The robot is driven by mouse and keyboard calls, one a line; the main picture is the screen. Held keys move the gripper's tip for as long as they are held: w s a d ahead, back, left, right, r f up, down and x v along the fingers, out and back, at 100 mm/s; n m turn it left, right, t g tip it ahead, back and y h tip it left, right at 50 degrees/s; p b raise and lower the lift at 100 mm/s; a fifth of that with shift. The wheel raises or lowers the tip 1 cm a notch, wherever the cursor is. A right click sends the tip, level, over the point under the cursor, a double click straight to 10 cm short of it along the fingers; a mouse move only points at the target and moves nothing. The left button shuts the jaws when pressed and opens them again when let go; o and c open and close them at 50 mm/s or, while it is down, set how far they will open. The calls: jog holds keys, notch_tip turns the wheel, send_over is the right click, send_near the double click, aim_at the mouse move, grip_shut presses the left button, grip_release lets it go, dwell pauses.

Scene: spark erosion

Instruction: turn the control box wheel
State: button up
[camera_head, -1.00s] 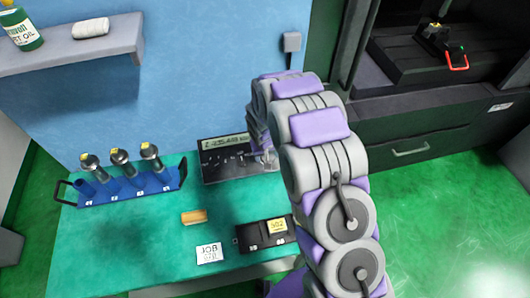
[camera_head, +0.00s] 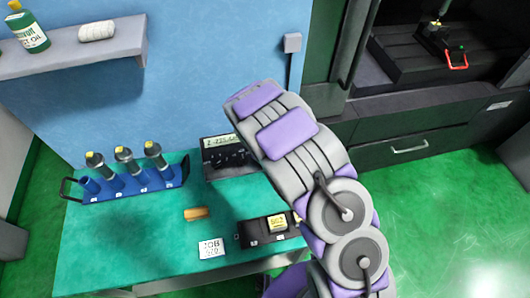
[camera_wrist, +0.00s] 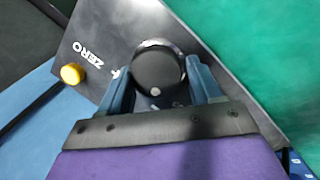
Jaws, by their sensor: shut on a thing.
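The control box (camera_head: 222,160) is a dark panel with a lit readout at the back of the green table, partly hidden behind my arm in the head view. In the wrist view its dark face (camera_wrist: 95,40) carries the word ZERO and a yellow button (camera_wrist: 72,74). The wheel (camera_wrist: 158,68) is a round black knob with a small pale dot near its lower edge. My gripper (camera_wrist: 160,82) has its two blue fingers on either side of the wheel, shut on it. In the head view my arm hides the gripper and the wheel.
A blue rack (camera_head: 130,188) with several tool holders stands at the table's left. A tan block (camera_head: 197,213), a white job card (camera_head: 211,248) and a black tray (camera_head: 262,232) lie in front. A shelf (camera_head: 75,50) hangs above left; the machine (camera_head: 430,110) stands right.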

jog(key=shift+w+r+n, duration=0.2)
jog(key=shift+n, duration=0.2)
jog(key=o, duration=0.9)
jog(key=shift+d+f, duration=0.1)
jog(key=shift+d, duration=0.05)
jog(key=shift+o, duration=0.2)
jog(key=shift+s+a+r, duration=0.15)
jog(key=shift+a+r, duration=0.05)
jog(key=shift+r, duration=0.15)
jog(key=p+v, duration=0.1)
jog(key=v, duration=1.5)
jog(key=shift+s+d+r, duration=0.2)
jog(key=shift+r, duration=0.05)
